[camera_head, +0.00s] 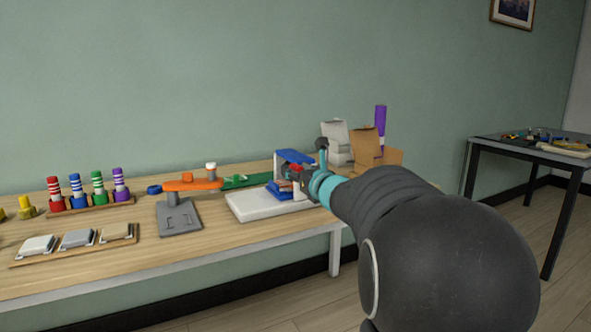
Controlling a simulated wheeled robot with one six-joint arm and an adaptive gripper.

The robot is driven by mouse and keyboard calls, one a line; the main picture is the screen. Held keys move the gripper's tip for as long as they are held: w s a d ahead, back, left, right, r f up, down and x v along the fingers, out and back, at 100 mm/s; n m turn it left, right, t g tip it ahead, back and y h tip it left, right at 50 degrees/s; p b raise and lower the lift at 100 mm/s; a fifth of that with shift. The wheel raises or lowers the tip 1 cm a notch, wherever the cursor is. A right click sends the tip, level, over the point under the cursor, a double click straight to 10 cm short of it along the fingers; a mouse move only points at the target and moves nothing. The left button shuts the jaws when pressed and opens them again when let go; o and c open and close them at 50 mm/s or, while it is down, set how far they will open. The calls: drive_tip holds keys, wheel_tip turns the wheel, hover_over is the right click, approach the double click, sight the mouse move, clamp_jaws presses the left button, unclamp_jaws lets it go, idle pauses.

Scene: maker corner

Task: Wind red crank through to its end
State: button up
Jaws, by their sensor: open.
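A press-like device with a blue top (294,156) and a white base (262,205) stands at the right end of the wooden workbench. A small red part (297,168) shows on it, right at my gripper; it looks like the red crank, but most of it is hidden. My gripper (296,175) is at the device's right side, beside or around the red part; I cannot tell which. Its jaws are open. My arm comes in from the lower right and covers part of the device.
Left of the device, an orange arm (192,185) with a white-and-red knob sits on a grey stand (180,217). Striped coloured pegs (98,186) and a tray of blocks (75,240) lie further left. Cardboard boxes (365,148) stand behind my arm. A second table (540,150) is at right.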

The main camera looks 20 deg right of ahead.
clamp_jaws()
drive_tip(key=shift+f, duration=0.1)
drive_tip(key=b, duration=0.3)
drive_tip(key=shift+a+f+n, duration=0.15)
drive_tip(key=shift+f+n, duration=0.2)
drive_tip(key=shift+n, duration=0.05)
drive_tip(key=shift+r+b, duration=0.1)
drive_tip(key=shift+b, duration=0.4)
unclamp_jaws()
drive_tip(key=shift+a, duration=0.1)
